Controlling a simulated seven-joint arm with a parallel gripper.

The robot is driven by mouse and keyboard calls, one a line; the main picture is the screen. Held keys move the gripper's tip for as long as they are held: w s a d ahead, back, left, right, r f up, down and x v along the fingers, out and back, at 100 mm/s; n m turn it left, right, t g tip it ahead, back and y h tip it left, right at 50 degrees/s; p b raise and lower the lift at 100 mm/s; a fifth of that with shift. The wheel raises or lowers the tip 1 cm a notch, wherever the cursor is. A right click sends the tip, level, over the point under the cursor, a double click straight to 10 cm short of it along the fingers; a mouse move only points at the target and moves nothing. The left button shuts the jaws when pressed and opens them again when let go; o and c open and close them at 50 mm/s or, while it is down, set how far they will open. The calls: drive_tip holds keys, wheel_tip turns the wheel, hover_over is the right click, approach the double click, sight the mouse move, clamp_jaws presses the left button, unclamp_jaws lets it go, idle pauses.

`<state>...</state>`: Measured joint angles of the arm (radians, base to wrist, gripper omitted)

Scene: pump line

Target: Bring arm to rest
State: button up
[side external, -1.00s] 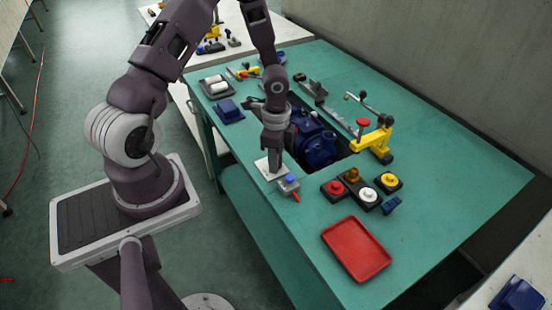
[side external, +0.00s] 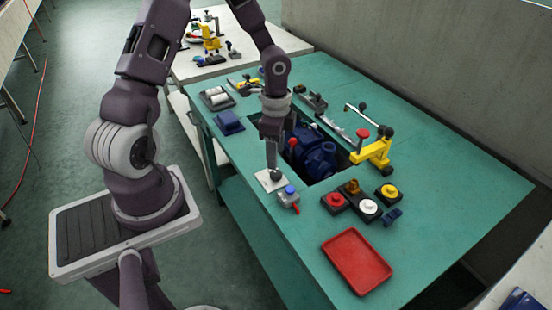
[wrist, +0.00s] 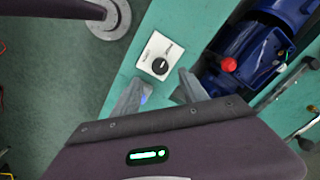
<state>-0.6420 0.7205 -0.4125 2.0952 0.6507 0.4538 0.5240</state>
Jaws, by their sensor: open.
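My gripper (side external: 271,155) is open and empty. In the side external view it points down just above a white plate with a dark round knob (side external: 274,174). In the wrist view my open gripper fingers (wrist: 164,95) show a gap, with the white plate and its black knob (wrist: 159,66) beyond the fingertips. The fingers appear apart from the knob.
A blue pump (side external: 316,158) sits in the table opening, with a red knob (wrist: 228,64) on it. A grey valve with blue cap (side external: 289,196) is beside the plate. Push buttons (side external: 368,208), a yellow clamp (side external: 376,150) and a red tray (side external: 357,261) stand right.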

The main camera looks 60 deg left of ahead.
drive_tip(key=s+d+r+n+t+y, duration=0.1)
drive_tip(key=s+d+r+n, duration=0.15)
drive_tip(key=r, duration=0.45)
drive_tip(key=s+d+r+n+t, duration=0.1)
drive_tip(key=s+d+r+n, duration=0.1)
drive_tip(key=s+r, duration=0.35)
drive_tip(key=s+d+r+n+t+y, duration=0.1)
drive_tip(key=d+r+n+t, duration=0.15)
drive_tip(key=r, duration=0.65)
drive_tip(key=s+d+r+n+t+h, duration=0.1)
drive_tip(key=s+d+r+n+h, duration=0.1)
drive_tip(key=s+d, duration=0.3)
drive_tip(key=s+r, duration=0.1)
drive_tip(key=s, duration=0.1)
drive_tip(key=shift+s+r, duration=0.15)
drive_tip(key=shift+s, duration=0.15)
